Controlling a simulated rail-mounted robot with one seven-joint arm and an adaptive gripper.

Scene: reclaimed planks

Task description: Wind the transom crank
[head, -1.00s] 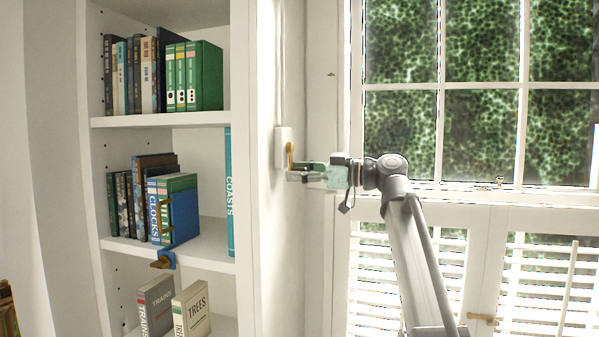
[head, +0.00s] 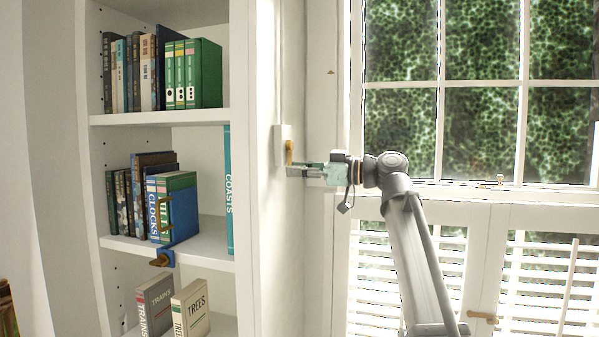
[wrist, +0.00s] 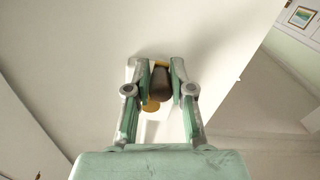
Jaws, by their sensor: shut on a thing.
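The transom crank is a small brass arm (head: 289,150) on a white wall box (head: 281,140), on the narrow wall between the bookcase and the window. In the wrist view its dark brown knob (wrist: 161,84) sits between the fingers, with part of the brass (wrist: 152,106) beside it. My gripper (head: 297,169) reaches in from the right at the crank's lower end. In the wrist view my gripper (wrist: 161,88) is shut on the knob. The fingers partly hide the crank's lower part in the head view.
A white bookcase (head: 160,119) with several books stands to the left. A blue clamp (head: 163,257) is on its middle shelf edge. The window (head: 450,85) and white shutters (head: 400,285) are to the right. The wall around the box is clear.

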